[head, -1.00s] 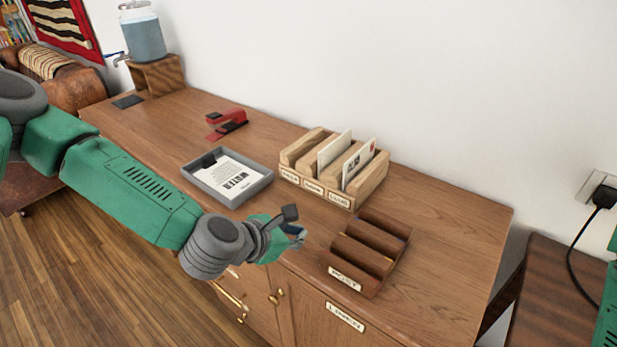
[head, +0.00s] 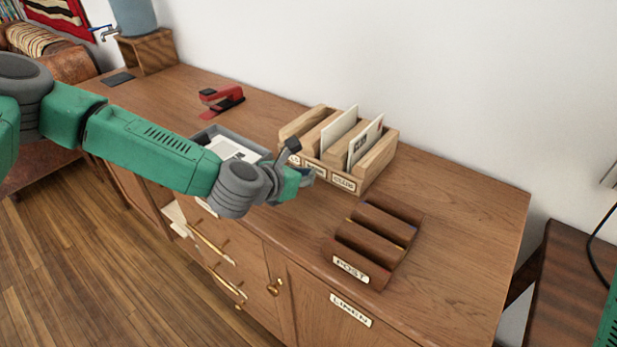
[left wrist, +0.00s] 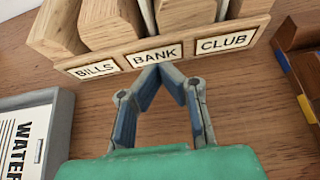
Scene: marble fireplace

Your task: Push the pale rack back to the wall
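The pale rack (head: 375,165) stands on the sideboard near the wall, upright, with envelopes in its slots. Its back foot is hidden, so I cannot tell how wide the gap behind it is. In the left wrist view the rack's front (left wrist: 110,62) carries the labels BILLS, BANK and CLUB. My left gripper (head: 307,178) is in front of the rack, covering part of its front in the head view. In the left wrist view its fingertips (left wrist: 160,68) meet, empty, just below the BANK label; I cannot tell if they touch the rack. My right gripper is out of view.
A dark POST rack (head: 372,240) stands to the right, near the front edge. A grey tray (head: 213,132) with a paper lies to the left, partly behind my arm. A red stapler (head: 222,98) lies further left. The sideboard's right end (head: 470,210) is clear.

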